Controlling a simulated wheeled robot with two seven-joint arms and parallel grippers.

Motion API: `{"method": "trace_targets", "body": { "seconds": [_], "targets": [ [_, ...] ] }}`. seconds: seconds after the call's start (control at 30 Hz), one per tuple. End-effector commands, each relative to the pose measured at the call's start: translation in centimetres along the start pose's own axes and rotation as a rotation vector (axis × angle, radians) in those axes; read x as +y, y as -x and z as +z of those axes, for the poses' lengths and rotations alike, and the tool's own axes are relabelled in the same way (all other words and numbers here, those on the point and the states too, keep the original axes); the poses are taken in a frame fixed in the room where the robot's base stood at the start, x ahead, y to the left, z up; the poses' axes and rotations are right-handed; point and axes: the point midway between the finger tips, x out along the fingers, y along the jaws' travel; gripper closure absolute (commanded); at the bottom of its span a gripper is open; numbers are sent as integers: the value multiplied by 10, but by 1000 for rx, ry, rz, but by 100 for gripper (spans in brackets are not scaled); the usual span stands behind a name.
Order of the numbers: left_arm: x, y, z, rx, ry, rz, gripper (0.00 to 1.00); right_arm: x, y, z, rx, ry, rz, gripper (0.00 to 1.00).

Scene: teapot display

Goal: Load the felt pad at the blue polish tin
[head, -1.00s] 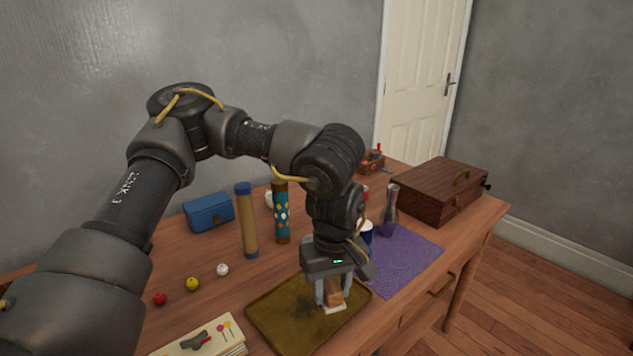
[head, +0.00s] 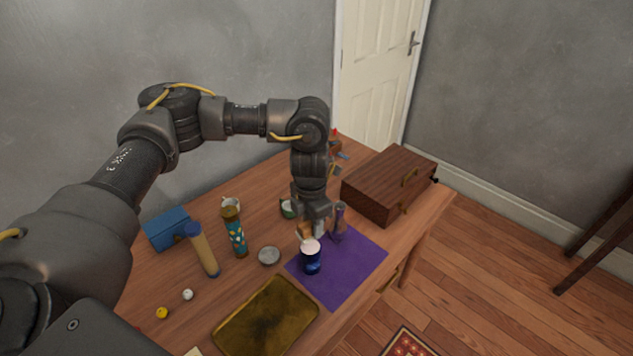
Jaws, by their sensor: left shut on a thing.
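My left gripper (head: 313,226) is shut on a wooden block (head: 304,230), the felt pad's handle by its look. The gripper is just behind the blue polish tin (head: 312,264). The tin stands upright on the purple cloth (head: 345,272) and shows a pale pinkish-white top. The pad's felt face is hidden or too small to make out, and I cannot tell whether it touches the tin. My right gripper is not in view.
A glass vase (head: 339,224) stands close right of the gripper. A green tin (head: 287,208) and a grey round lid (head: 269,256) are to the left. The brass tray (head: 265,318) in front is empty. A wooden case (head: 388,184) sits at the right.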

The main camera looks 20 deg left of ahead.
Motion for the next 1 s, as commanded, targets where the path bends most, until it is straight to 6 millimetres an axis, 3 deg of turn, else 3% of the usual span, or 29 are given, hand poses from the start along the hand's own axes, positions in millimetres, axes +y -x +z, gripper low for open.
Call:
{"method": "trace_targets", "body": {
  "seconds": [0.07, 0.47, 1.0],
  "targets": [
    [3, 7, -1, 4, 66, 2, 81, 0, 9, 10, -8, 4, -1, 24],
    [10, -1, -9, 6, 137, 5, 81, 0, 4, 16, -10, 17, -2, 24],
    [9, -50, -8, 6, 131, 5, 81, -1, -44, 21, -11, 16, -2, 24]
  ]
}}
